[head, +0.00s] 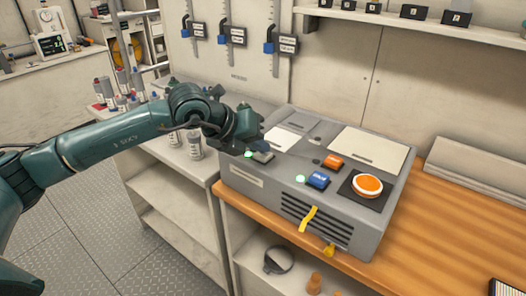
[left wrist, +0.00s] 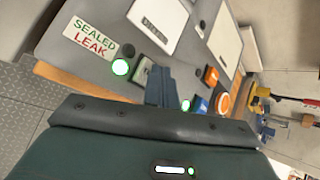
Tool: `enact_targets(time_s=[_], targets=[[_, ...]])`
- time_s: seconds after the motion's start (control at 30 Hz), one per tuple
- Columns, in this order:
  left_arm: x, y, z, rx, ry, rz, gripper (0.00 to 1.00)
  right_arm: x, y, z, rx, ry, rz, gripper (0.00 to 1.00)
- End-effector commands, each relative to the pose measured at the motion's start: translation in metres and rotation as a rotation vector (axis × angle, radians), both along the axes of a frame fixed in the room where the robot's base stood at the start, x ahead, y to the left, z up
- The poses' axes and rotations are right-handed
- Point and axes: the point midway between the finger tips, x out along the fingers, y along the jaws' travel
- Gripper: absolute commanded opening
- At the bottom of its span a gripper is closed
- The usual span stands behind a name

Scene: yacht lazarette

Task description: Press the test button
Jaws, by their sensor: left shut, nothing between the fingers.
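A grey test box (head: 255,183) stands at the left end of the wooden bench. Its top carries a grey button (head: 263,157), a blue button (head: 318,180), an orange button (head: 333,162) and a large round orange button (head: 367,186). I cannot read which one is the test button. My left gripper (head: 258,145) is shut and empty, just above the grey button. In the left wrist view its fingers (left wrist: 159,86) lie beside the grey button (left wrist: 142,73); I cannot tell whether they touch it. My right gripper is out of view.
Green lamps glow beside the grey button (head: 248,154) and the blue button (head: 300,178). A "SEALED LEAK" label (left wrist: 90,39) is on the box. Cans (head: 195,145) stand on the left counter. The wooden bench (head: 450,215) is largely clear to the right.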

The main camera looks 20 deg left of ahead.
Motion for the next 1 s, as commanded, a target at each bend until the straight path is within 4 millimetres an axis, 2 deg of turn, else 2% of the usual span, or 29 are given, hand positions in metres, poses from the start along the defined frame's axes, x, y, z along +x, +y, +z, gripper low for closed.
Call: enact_targets(time_s=[0.3,0.73,1.0], targets=[[0.0,0.0,0.016,0.0,0.001,-0.001,0.0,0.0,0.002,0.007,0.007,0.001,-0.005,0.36],[0.0,0.0,0.02,-0.001,0.0,-0.001,0.0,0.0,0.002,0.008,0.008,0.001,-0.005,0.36],[0.0,0.0,0.045,-0.001,-0.001,-0.002,0.0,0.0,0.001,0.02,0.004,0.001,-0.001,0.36]])
